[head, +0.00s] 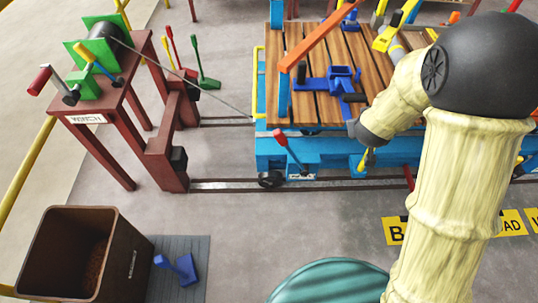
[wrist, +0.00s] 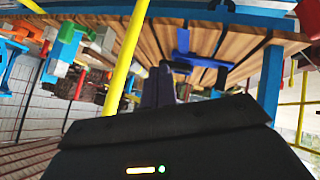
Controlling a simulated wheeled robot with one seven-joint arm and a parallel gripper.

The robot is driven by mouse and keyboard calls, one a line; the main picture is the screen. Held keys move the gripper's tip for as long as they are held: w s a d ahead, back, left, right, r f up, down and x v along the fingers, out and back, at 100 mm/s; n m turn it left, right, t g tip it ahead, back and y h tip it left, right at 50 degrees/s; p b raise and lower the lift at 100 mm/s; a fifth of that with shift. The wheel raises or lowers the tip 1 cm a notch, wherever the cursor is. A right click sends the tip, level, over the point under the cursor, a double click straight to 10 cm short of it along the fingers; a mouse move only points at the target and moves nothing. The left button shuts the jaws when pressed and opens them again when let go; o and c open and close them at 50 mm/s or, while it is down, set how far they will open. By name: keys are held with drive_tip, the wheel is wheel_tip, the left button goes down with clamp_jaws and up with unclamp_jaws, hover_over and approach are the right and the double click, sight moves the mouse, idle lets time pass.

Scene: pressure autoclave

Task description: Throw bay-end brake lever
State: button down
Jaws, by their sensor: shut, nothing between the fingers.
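A blue-framed cart with a wooden plank deck (head: 300,50) stands on floor rails. A red-handled lever (head: 281,139) rises from the cart's near side at its left end, above a small label plate. A yellow lever or bar (head: 363,160) shows on the same side, close to my gripper; I cannot tell which is the bay-end brake lever. My gripper (head: 354,128) is at the deck's near edge, right of the red-handled lever and apart from it. In the wrist view its dark fingers (wrist: 159,88) are shut and empty, beside a yellow bar (wrist: 127,60); contact is unclear.
A winch (head: 103,45) on a brown stand is at left, its cable running to the cart. Red and green floor levers (head: 190,60) stand behind it. A brown bin (head: 75,250) is at front left. A blue clamp (head: 330,82) lies on the deck.

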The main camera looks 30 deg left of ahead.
drive_tip(key=a+f+n+t+h+b, duration=0.2)
drive_tip(key=a+f+n+t+b, duration=0.35)
drive_tip(key=a+f+b, duration=0.85)
drive_tip(key=s+a+f+n+t+h+b, duration=0.2)
drive_tip(key=s+a+f+n+t+b, duration=0.4)
drive_tip(key=s+f, duration=0.5)
drive_tip(key=shift+a+f+n+h+b, duration=0.35)
drive_tip(key=shift+a+f, duration=0.2)
drive_tip(key=shift+f, duration=0.35)
